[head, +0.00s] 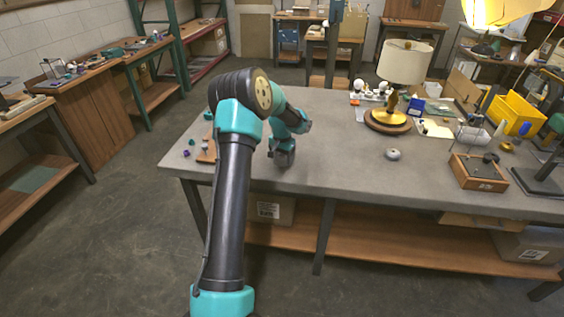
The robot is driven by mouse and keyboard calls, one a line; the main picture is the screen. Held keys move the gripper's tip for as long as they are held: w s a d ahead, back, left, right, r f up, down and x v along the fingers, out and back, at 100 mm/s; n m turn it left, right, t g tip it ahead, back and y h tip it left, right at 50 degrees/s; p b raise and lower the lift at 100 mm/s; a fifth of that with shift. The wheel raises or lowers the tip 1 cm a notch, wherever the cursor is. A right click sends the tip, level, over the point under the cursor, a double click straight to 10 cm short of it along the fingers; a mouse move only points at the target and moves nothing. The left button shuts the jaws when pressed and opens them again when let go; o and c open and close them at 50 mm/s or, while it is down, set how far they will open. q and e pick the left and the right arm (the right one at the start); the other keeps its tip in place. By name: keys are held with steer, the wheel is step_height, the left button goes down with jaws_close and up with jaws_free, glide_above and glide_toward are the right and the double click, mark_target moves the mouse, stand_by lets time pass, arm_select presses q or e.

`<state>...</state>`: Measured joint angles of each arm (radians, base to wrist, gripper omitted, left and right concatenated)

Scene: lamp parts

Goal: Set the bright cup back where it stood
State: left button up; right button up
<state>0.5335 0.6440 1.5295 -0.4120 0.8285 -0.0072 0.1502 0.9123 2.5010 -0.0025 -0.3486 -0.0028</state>
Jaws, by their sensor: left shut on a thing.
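My left arm rises from the bottom, bends at the elbow and reaches over the left part of the grey table (335,150). My left gripper (284,160) points down close to the tabletop, near the table's front edge. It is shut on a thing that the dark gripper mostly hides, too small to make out. I cannot pick out a bright cup for certain. A small round grey metal piece (393,154) lies alone on the table, right of my left gripper and apart from it. My right gripper is not in view.
A lamp with a cream shade (405,62) stands on a round base (388,121). A wooden tray (478,172) and a yellow bin (517,112) are at the right. A brown board (207,150) lies left. The table between gripper and lamp is mostly clear.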

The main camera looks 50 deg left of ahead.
arm_select(q)
steer(key=shift+f, duration=1.15)
steer(key=shift+f, duration=0.15)
steer(key=o, duration=1)
step_height(320, 180, up, 12)
steer(key=shift+r, duration=0.15)
steer(key=shift+o, duration=0.3)
